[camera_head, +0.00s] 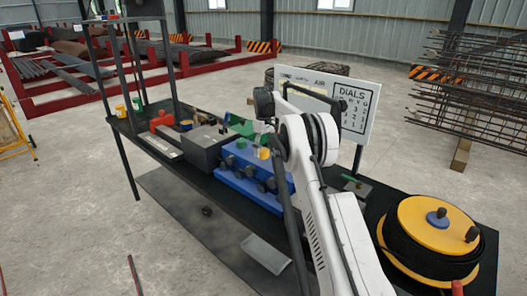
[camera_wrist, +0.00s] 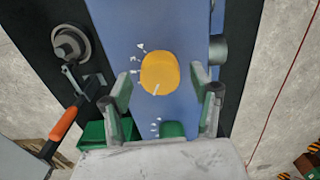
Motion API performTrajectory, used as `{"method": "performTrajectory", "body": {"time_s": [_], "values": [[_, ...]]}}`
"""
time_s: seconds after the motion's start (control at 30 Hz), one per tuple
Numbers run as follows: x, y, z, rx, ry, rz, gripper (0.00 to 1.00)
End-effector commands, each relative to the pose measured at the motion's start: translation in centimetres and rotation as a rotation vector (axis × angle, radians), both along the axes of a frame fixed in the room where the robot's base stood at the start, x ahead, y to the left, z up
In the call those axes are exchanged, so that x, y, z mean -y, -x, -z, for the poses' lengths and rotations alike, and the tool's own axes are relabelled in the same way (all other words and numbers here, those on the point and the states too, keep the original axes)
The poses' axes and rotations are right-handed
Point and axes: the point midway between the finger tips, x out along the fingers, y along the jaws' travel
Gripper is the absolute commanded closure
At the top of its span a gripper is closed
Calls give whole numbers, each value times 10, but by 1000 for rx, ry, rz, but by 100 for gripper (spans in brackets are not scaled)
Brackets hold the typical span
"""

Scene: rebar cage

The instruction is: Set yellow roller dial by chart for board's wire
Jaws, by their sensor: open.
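The yellow dial (camera_wrist: 160,73) is a round knob on top of the blue roller box (camera_wrist: 125,30). A white pointer line on it points to its lower edge, slightly left, in the wrist view. White marks show beside it at the upper left. My gripper (camera_wrist: 161,88) is open, with one finger at each side of the dial; I cannot tell whether they touch it. A green dial (camera_wrist: 172,129) lies between the finger bases, partly hidden. In the head view the blue box (camera_head: 240,187) is on the dark bench. The white board (camera_head: 358,105) carries a "DIALS" chart; its small text is hard to read.
A grey box (camera_head: 198,147) stands left of the blue box. A yellow and black wire spool (camera_head: 432,236) sits at the bench's right end. An orange-handled tool (camera_wrist: 62,128) lies beside the blue box. My arm hides part of the bench and board.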

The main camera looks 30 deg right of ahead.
Motion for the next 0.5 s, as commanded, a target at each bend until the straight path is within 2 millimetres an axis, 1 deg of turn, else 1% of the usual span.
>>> {"method": "performTrajectory", "body": {"time_s": [0.1, 0.2, 0.47, 0.5], "values": [[0, 0, 9, 0, 0, 0, 41], [0, 0, 13, 0, 0, 0, 41], [0, 0, 14, 0, 0, 0, 41], [0, 0, 14, 0, 0, 0, 45]]}}
